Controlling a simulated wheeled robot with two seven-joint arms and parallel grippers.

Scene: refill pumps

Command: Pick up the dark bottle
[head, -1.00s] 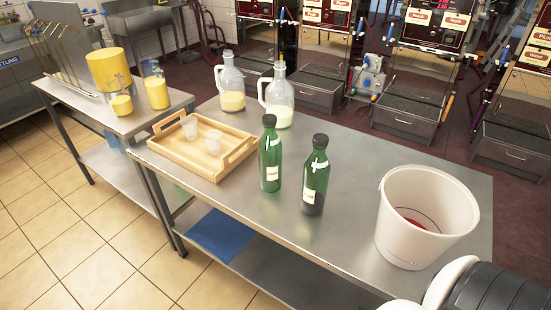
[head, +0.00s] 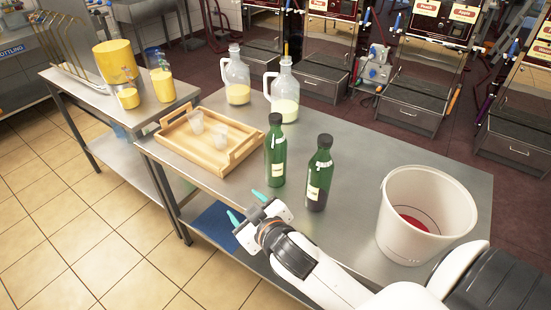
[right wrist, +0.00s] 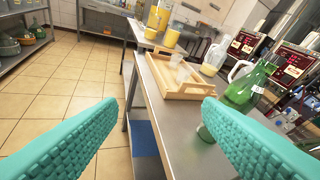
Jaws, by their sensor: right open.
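Two green bottles with black caps and pale labels stand upright on the steel table. The right one, the dark bottle (head: 319,172), shows dark contents near its base; the left green bottle (head: 275,150) stands close beside it. My right gripper (head: 247,206) is open and empty at the table's front edge, left of and nearer than both bottles, touching neither. In the right wrist view, its two teal fingers stand wide apart, and a green bottle (right wrist: 252,84) shows beyond the right finger; I cannot tell which one. My left gripper is not in view.
A wooden tray (head: 178,148) with two clear cups lies left of the bottles. Two jugs (head: 285,92) stand behind. A white bucket (head: 425,240) stands at the right. A side table (head: 95,98) holds yellow containers. The table between bottles and bucket is clear.

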